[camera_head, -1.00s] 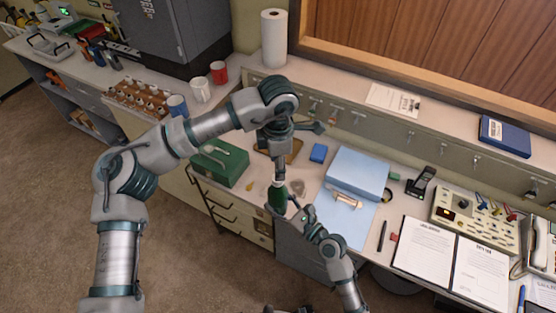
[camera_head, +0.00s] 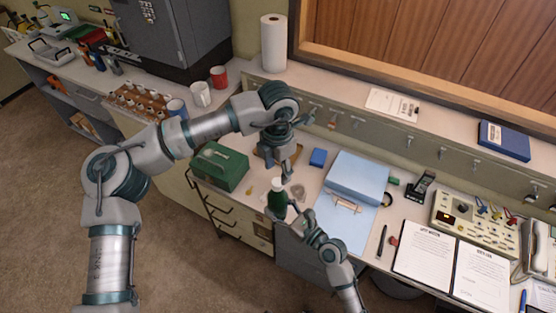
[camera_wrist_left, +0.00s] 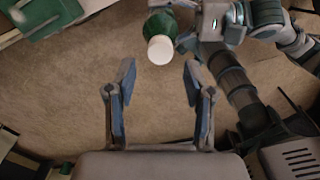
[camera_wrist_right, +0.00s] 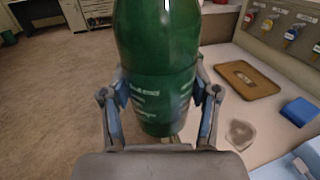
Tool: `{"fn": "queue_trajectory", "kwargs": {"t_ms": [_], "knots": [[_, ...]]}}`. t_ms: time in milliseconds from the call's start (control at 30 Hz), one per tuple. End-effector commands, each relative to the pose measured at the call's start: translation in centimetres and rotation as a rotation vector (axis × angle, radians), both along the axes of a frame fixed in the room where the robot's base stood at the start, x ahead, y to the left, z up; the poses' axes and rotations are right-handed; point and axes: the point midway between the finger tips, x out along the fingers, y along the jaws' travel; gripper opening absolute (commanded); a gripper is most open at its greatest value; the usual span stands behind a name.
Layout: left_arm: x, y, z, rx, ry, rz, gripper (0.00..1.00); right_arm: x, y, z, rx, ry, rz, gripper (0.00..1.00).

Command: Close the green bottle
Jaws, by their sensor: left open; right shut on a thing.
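The green bottle (camera_head: 277,200) stands roughly upright in my right gripper (camera_wrist_right: 160,76), which is shut around its body. A white cap (camera_head: 278,184) sits on the bottle's top; whether it is fully tight cannot be told. My left gripper (camera_head: 287,174) is open and points down close to the bottle's top in the head view. In the left wrist view, the white cap (camera_wrist_left: 160,50) shows just beyond the open fingertips (camera_wrist_left: 159,72), between their lines, with no finger touching it. The right wrist view shows the bottle's body (camera_wrist_right: 158,60) but not its top.
A green box (camera_head: 220,167) stands to the left on the desk. A brown tray (camera_wrist_right: 247,80), a small blue box (camera_head: 318,157) and a light blue case (camera_head: 357,178) lie behind and to the right. Open binders (camera_head: 424,248) lie farther right. Floor shows below the bottle.

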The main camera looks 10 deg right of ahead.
Motion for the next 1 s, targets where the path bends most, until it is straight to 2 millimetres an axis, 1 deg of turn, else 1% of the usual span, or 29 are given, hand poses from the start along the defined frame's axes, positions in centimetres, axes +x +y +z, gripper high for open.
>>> {"fn": "queue_trajectory", "kwargs": {"t_ms": [33,100,300,433,700,733,767,800,867,900,933,1000], "knots": [[0.0,0.0,-0.9,0.001,0.003,0.0,0.53,0.0,0.0,0.0,0.001,-0.001,0.0,0.0],[0.0,0.0,-2.0,0.002,0.001,0.0,0.53,0.0,0.0,0.0,0.001,-0.001,0.0,0.0],[0.0,0.0,-4.3,0.0,0.0,-0.001,0.53,0.0,0.0,0.1,0.001,-0.001,0.0,0.0],[-0.1,0.0,-5.0,0.0,0.0,-0.001,0.53,0.0,0.0,0.1,0.001,-0.001,0.0,0.0],[0.0,0.0,-5.1,0.0,0.0,-0.001,0.53,0.0,0.0,0.0,0.001,-0.001,0.0,0.0],[0.0,0.0,-5.1,0.0,0.0,-0.001,0.48,0.0,0.0,0.0,0.001,-0.001,0.0,0.0],[0.0,0.0,-5.0,0.0,0.0,-0.001,0.4,0.0,0.0,0.0,0.001,-0.001,0.0,0.0],[0.0,0.0,-5.0,0.0,0.0,-0.001,0.3,0.0,0.0,0.0,0.001,-0.001,0.0,0.0],[0.0,0.0,-5.0,0.0,0.0,-0.001,0.15,0.0,0.0,0.0,0.001,-0.001,0.0,0.0],[0.0,0.0,-5.0,0.0,0.0,-0.001,0.05,0.0,0.0,0.0,0.001,-0.001,0.0,0.0],[0.0,0.0,-5.0,0.0,0.0,-0.001,0.0,0.0,0.0,0.0,0.001,-0.001,0.0,0.0],[0.0,0.0,-5.0,0.0,0.0,-0.001,0.0,0.0,0.0,0.1,0.001,-0.001,0.0,0.0]]}}
